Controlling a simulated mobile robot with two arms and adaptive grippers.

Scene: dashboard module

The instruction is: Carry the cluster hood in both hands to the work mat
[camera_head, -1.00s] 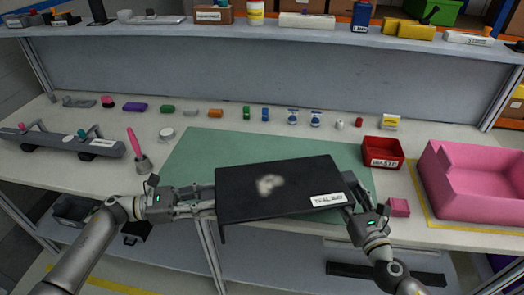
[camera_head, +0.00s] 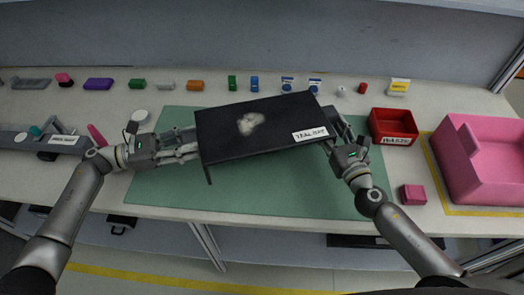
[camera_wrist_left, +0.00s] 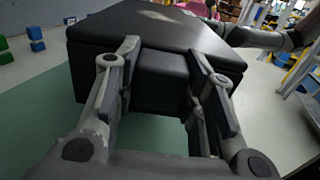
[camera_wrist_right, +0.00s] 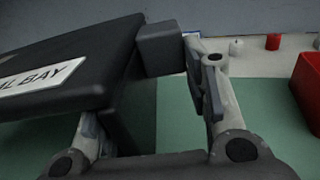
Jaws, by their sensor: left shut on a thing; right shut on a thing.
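The cluster hood (camera_head: 262,128) is a black panel with a whitish smudge and a white label at its right. It is held tilted over the green work mat (camera_head: 160,192). My left gripper (camera_head: 192,146) is shut on its left side; the left wrist view shows the fingers (camera_wrist_left: 160,85) on either side of a dark block under the top. My right gripper (camera_head: 338,140) is shut on its right end; in the right wrist view a finger (camera_wrist_right: 205,75) lies against a dark end block. The hood hides the mat's middle and the contact under it.
A red waste bin (camera_head: 393,126) and a pink block (camera_head: 413,194) stand right of the mat, with a large pink tray (camera_head: 485,165) beyond. Several small coloured parts line the back. A grey fixture (camera_head: 40,140) stands at the left.

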